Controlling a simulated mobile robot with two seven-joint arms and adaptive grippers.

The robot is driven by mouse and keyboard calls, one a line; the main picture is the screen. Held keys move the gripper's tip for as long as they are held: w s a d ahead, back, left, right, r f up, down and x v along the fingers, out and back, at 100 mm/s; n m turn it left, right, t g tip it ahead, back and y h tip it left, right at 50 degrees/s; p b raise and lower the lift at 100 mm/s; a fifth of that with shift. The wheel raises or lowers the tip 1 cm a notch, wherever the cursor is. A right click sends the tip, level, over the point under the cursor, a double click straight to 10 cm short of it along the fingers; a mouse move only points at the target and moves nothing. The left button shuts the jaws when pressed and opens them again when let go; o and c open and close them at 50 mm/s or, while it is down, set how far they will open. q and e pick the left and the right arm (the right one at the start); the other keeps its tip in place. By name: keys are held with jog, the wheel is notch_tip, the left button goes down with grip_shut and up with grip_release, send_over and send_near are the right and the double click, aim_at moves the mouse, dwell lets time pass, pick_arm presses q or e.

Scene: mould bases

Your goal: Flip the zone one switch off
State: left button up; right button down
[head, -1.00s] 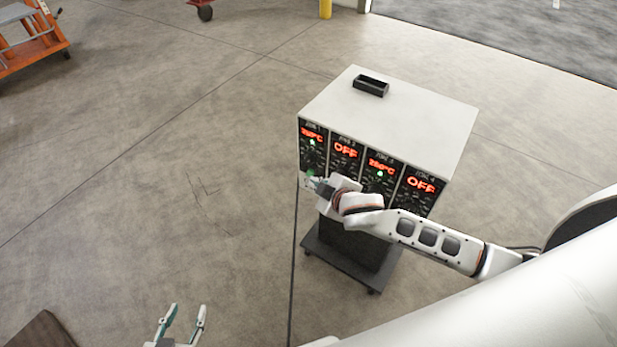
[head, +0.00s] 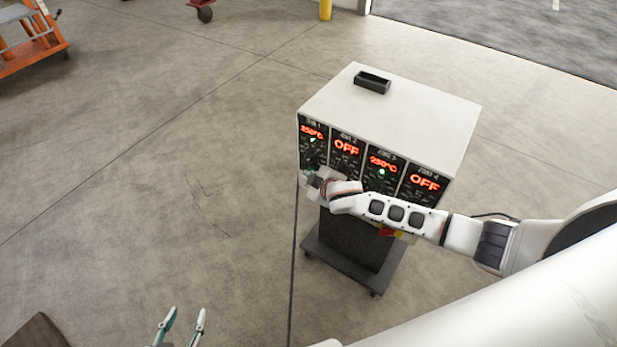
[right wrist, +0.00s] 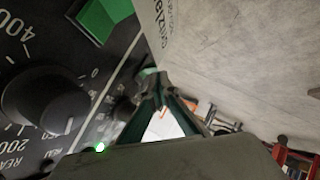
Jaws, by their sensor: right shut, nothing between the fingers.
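The white control cabinet (head: 400,110) has several zone panels on its front. The zone 1 panel (head: 312,150), at the left end, shows red 250°C and a lit green lamp. My right gripper (head: 307,178) is at the lower part of this panel, shut and empty. In the right wrist view its closed fingertips (right wrist: 158,88) are beside a small green switch (right wrist: 148,75), partly hidden by them; I cannot tell whether they touch. A larger green switch (right wrist: 104,20) sits on the neighbouring panel. My left gripper (head: 184,322) is open and empty above the floor.
Zones 2 and 4 read OFF; zone 3 (head: 381,165) reads 250°C. A black tray (head: 372,82) lies on the cabinet top. The cabinet stands on a dark wheeled base (head: 340,265). The floor to its left is mostly clear; orange steps (head: 30,42) stand far left.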

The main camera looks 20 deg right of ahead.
dwell(0.3)
jog(key=shift+w+d+r+t+h, duration=0.1)
jog(key=shift+w+r+t+h, duration=0.05)
jog(key=shift+r+t+h, duration=0.2)
dwell(0.8)
jog(key=shift+r+p, duration=0.1)
jog(key=shift+p, duration=0.25)
